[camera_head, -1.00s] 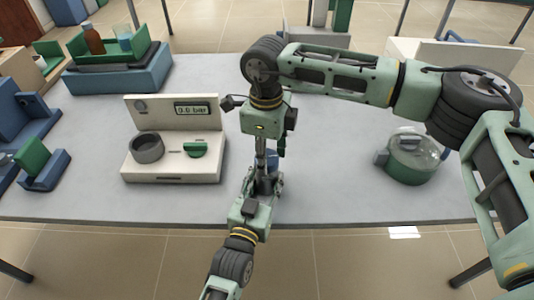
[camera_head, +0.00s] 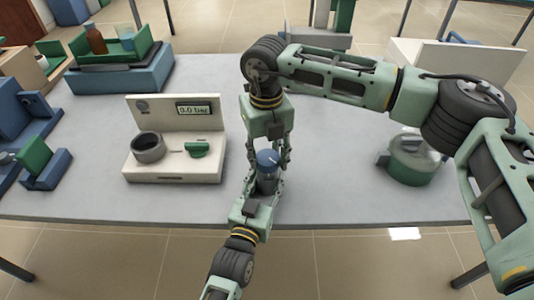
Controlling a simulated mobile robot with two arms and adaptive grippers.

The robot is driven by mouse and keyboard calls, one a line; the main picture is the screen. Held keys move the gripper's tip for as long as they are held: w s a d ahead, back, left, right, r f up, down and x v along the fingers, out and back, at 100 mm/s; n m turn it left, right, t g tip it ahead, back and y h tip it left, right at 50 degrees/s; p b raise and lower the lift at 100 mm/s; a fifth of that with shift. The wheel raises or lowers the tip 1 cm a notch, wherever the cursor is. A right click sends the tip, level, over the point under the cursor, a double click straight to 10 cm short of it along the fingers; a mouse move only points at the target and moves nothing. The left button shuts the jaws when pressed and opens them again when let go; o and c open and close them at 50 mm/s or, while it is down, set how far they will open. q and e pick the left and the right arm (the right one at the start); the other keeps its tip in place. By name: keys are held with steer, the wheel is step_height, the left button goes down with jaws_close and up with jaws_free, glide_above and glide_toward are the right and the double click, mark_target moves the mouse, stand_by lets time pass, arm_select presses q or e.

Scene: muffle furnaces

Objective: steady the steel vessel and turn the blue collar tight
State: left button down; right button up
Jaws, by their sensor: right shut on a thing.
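The steel vessel (camera_head: 265,185) stands upright near the front edge of the table, with the blue collar (camera_head: 268,158) on top. My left gripper (camera_head: 265,188) comes in from the front, with its fingers on both sides of the vessel's body, seemingly shut on it; the contact is partly hidden. My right gripper (camera_head: 268,162) points down from above and is shut on the blue collar, one finger on each side. The collar's top shows between these fingers. The lower part of the vessel is hidden behind my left gripper.
Left of the vessel is a pale test stand (camera_head: 173,140) with a grey ring socket, a green knob and a bar display. A green-based clear container (camera_head: 412,160) stands right. A blue tray (camera_head: 120,75) and blue holders are at left. The table's middle is mostly bare.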

mark_target(266, 157)
steer(key=m, duration=0.4)
steer(key=shift+s+a+f, duration=0.1)
steer(key=shift+a, duration=0.1)
arm_select(q)
steer(key=shift+d, duration=0.1)
arm_select(e)
steer(key=shift+m, duration=1.6)
steer(key=o, duration=1.1)
steer(key=shift+w, duration=0.2)
steer(key=shift+d, duration=0.1)
steer(key=shift+r, duration=0.55)
step_height(266, 157, up, 11)
